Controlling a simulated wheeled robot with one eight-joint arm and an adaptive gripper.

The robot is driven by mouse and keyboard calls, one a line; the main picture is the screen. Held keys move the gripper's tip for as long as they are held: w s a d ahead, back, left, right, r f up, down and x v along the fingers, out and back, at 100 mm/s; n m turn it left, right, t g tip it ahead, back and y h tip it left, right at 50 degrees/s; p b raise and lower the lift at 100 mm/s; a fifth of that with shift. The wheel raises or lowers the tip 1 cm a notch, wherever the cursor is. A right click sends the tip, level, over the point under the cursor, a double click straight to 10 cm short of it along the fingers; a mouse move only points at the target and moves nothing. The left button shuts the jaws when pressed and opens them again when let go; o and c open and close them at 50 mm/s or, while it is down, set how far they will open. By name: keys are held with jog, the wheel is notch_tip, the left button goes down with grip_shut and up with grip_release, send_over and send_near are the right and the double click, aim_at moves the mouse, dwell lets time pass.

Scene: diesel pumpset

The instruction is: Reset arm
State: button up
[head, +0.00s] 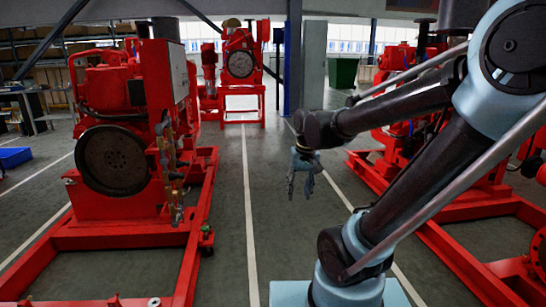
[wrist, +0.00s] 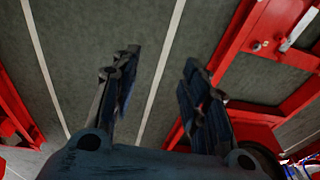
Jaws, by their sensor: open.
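My gripper (head: 301,184) hangs at the end of my arm in the middle of the head view, fingers pointing down over the grey floor. Its two fingers are apart with nothing between them. In the wrist view my gripper (wrist: 160,95) also shows open and empty, with floor and a white line visible between and beyond the fingers. My arm reaches in from the right side of the head view and bends at the elbow.
A red diesel pumpset (head: 112,120) on a red frame stands at left. Another red pumpset (head: 240,65) stands at the back. A red frame (head: 450,245) is at right, behind my arm. A green bin (head: 343,73) and blue crate (head: 14,157) show. The lined aisle (head: 270,160) between is clear.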

jog(key=s+d+f+m+h, duration=0.1)
jog(key=s+d+f, duration=0.5)
jog(key=s+d, duration=0.4)
jog(key=shift+s+d+f, duration=0.15)
jog(key=shift+s+f, duration=0.05)
jog(key=shift+s, duration=0.15)
jog(key=shift+c, duration=0.9)
jog(key=shift+s, duration=0.1)
